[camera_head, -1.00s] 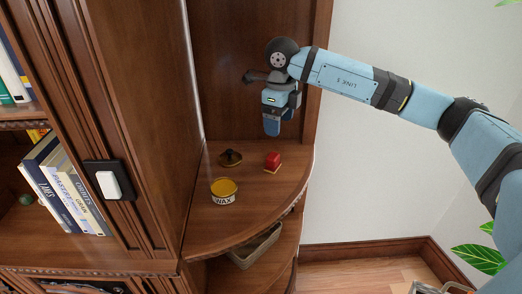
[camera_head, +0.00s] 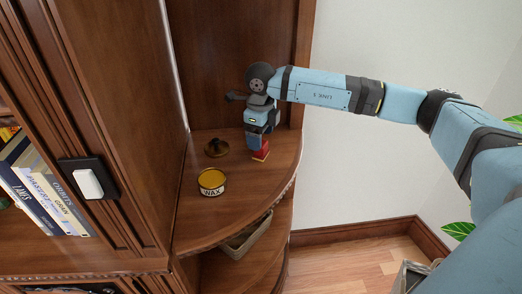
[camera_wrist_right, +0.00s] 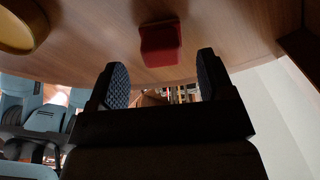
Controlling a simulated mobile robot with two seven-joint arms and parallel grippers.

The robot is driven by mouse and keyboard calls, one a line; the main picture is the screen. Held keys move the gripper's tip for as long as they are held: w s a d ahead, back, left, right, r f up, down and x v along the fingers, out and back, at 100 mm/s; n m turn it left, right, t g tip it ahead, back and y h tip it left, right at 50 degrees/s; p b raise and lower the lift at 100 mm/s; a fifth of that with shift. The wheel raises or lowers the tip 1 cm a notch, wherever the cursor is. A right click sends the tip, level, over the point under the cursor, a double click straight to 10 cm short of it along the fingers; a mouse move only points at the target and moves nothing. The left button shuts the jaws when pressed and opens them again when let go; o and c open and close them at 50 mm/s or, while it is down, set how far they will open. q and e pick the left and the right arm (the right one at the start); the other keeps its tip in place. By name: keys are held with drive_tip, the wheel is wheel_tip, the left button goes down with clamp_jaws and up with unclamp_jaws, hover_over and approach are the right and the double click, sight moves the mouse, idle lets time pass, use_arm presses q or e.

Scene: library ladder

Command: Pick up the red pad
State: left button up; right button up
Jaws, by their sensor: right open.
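My left gripper does not show.
An open yellow wax tin (camera_head: 212,183) stands on the shelf's front left. A tall wooden panel closes the back. A basket (camera_head: 246,238) sits on the shelf below.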

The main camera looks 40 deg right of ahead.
sight(260, 155)
wheel_tip(260, 155, down, 4)
drive_tip(key=shift+d+r, duration=0.1)
drive_tip(key=shift+r, duration=0.05)
drive_tip(key=c, duration=1.1)
drive_tip(key=shift+r, duration=0.15)
